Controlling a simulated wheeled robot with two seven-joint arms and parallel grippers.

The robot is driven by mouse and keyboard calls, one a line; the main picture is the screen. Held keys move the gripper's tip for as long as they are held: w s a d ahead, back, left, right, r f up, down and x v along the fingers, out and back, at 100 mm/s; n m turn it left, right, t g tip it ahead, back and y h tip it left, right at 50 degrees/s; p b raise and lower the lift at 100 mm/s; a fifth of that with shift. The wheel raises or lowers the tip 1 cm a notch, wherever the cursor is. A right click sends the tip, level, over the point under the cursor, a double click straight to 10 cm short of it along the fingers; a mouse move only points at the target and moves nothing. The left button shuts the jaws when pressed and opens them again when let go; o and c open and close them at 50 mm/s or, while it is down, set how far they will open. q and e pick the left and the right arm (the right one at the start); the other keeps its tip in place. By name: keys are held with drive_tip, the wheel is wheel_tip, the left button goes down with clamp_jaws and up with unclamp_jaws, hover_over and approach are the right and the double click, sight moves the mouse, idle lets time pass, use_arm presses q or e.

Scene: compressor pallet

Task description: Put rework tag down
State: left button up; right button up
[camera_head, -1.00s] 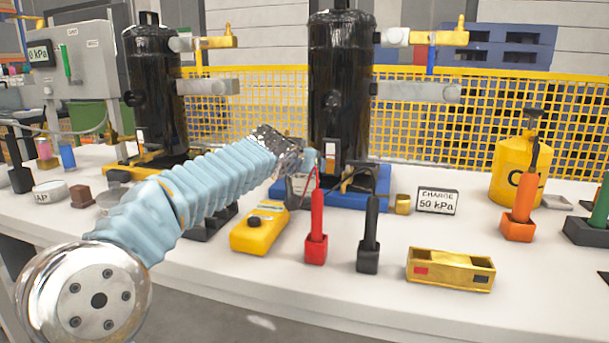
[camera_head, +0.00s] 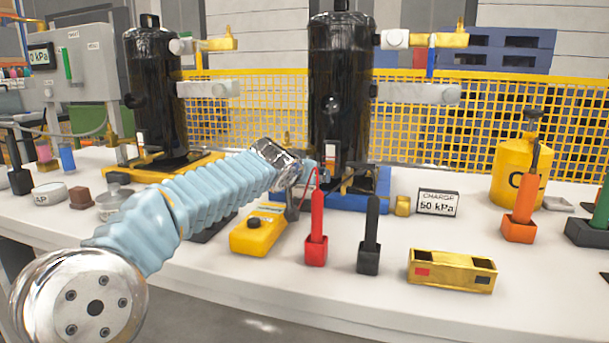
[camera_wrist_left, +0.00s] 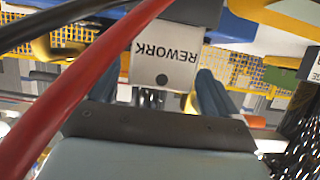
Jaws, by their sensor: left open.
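The rework tag (camera_wrist_left: 166,60) is a pale card marked REWORK, upside down in the left wrist view. It lies ahead of my left gripper (camera_wrist_left: 165,95). In the head view my left gripper (camera_head: 308,172) is at the front of the middle black compressor (camera_head: 340,90), mostly hidden by my wrist. The tag cannot be made out there. My right gripper is not in view.
A yellow meter (camera_head: 258,234), red probe holder (camera_head: 316,245) and black probe holder (camera_head: 369,250) stand close below the gripper. Red and black cables cross the left wrist view. A brass block (camera_head: 452,270) and a CHARGE sign (camera_head: 438,203) are to the right.

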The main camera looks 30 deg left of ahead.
use_arm(q)
drive_tip(key=v, duration=1.2)
